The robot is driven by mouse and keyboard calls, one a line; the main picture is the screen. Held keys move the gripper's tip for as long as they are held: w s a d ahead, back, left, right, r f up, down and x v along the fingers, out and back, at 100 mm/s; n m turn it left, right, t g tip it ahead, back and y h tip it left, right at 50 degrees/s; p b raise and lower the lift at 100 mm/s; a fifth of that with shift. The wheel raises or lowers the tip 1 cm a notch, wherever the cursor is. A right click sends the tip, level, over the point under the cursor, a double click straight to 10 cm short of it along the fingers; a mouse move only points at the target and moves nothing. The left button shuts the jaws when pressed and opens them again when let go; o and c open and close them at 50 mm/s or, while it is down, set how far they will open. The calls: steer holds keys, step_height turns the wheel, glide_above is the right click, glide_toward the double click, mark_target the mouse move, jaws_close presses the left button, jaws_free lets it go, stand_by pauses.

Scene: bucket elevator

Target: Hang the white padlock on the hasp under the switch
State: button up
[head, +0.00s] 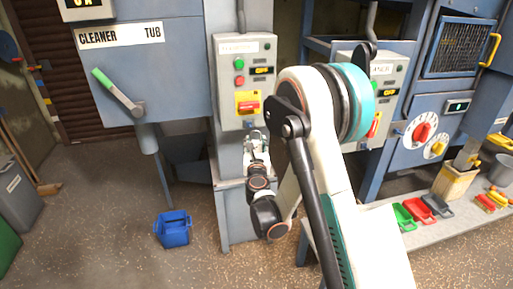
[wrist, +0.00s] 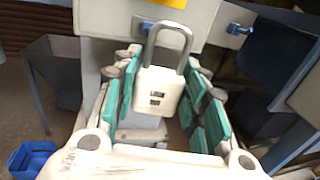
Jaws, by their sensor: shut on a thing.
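The white padlock (wrist: 160,92) with its grey shackle upright is between the teal finger pads of my gripper (wrist: 162,100), which is shut on it. In the head view my gripper (head: 255,152) is just below the left switch box, partly hidden by my arm. The red switch on its yellow plate (head: 248,104) is on that box; the plate's lower edge (wrist: 172,3) shows in the wrist view. A small blue fitting (wrist: 146,25), seemingly the hasp, is under it beside the shackle top. I cannot tell whether the shackle passes through it.
Another blue fitting (wrist: 238,29) is at the right. A second switch box (head: 386,80) stands right of my arm. A lever with a green handle (head: 110,85) is on the cleaner tub at left. A blue bin (head: 173,229) is on the floor. A bench (head: 440,238) holds scoops at right.

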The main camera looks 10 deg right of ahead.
steer(key=x, duration=0.2)
steer(key=a+p+x, duration=0.1)
steer(key=x, duration=0.1)
steer(key=shift+w+d, duration=0.1)
steer(key=shift+w, duration=0.25)
steer(key=shift+w, duration=0.3)
stand_by(0.8)
steer(key=shift+a+b+x, duration=0.15)
steer(key=shift+b+x, duration=0.1)
steer(key=shift+x, duration=0.5)
steer(key=shift+a+b+x, duration=0.15)
steer(key=shift+b+x, duration=0.05)
steer(key=shift+x, duration=0.55)
steer(key=shift+w+a, duration=0.1)
steer(key=shift+f+b, duration=0.7)
steer(key=shift+f, duration=0.1)
steer(key=o, duration=1.2)
steer(key=shift+c, duration=0.2)
